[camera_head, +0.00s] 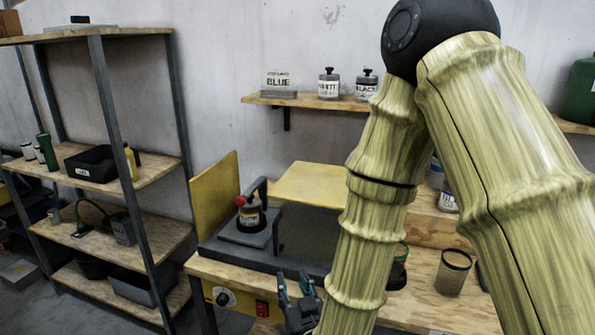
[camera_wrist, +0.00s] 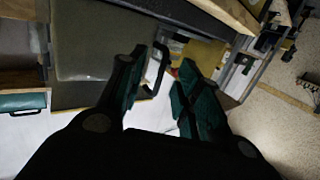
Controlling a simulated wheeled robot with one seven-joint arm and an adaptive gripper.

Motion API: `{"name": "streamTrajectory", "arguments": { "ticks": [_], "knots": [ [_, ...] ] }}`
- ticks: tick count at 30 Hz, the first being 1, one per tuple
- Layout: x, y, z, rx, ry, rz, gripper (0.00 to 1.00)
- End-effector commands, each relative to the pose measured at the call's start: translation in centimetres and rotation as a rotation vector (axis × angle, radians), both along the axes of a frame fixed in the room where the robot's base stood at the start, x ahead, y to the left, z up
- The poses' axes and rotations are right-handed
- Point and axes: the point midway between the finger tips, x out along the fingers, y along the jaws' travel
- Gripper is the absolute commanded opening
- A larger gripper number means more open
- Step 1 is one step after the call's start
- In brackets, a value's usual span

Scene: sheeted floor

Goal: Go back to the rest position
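My gripper (camera_head: 297,291) is low in the middle of the head view, in front of the workbench and partly hidden by my own arm. In the wrist view, the two dark green fingers of my gripper (camera_wrist: 160,85) stand apart with nothing held between them. My arm covers much of the right half of the head view. A machine with a dark grey base (camera_head: 300,258) stands on the bench behind my gripper. A small jar with a red knob (camera_head: 248,213) sits on the machine.
A wooden workbench (camera_head: 425,305) carries a dark cup (camera_head: 453,272). A wall shelf (camera_head: 300,100) holds several labelled containers, among them a white-labelled jar (camera_head: 328,84). A metal-framed rack (camera_head: 150,235) with bins stands at left. Bare floor shows at right in the wrist view.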

Motion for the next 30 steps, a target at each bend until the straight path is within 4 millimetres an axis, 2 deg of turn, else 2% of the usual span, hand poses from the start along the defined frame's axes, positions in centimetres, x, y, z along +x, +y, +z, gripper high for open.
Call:
{"name": "streamTrajectory", "arguments": {
  "ticks": [1, 5, 8, 12, 14, 18, 24, 30],
  "knots": [
    [-0.1, -0.9, -2.5, -0.009, 0.062, -0.008, 0.34],
    [-1.0, -3.6, -9.3, -0.032, 0.249, -0.027, 0.34],
    [-2.5, -5.8, -14.5, -0.049, 0.396, -0.044, 0.34],
    [-5.7, -9.1, -21.2, -0.072, 0.599, -0.070, 0.34],
    [-7.4, -10.5, -23.9, -0.083, 0.685, -0.084, 0.34],
    [-12.1, -13.9, -29.7, -0.105, 0.887, -0.116, 0.34],
    [-20.1, -18.9, -36.0, -0.139, 1.170, -0.171, 0.34],
    [-27.0, -22.6, -39.4, -0.166, 1.380, -0.219, 0.34]
  ]
}}
